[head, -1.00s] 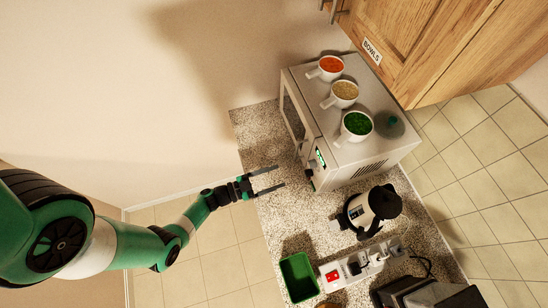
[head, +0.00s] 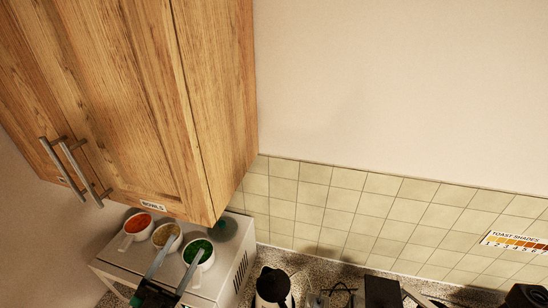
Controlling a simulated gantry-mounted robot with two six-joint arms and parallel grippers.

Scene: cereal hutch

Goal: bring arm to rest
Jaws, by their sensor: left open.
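My left gripper (head: 172,272) comes up from the bottom edge in the head view. Its two fingers are apart with nothing held between them. In the picture its fingertips overlap the mugs on the microwave; I cannot tell whether they touch. Most of my left arm is below the frame. My right gripper is not in view.
A microwave (head: 236,240) carries mugs with orange (head: 137,224), tan (head: 166,236) and green (head: 198,252) contents. A wooden cupboard (head: 130,90) labelled BOWLS hangs above it, doors shut. A kettle (head: 272,287) stands right of the microwave. A toast shades chart (head: 516,241) is on the tiles.

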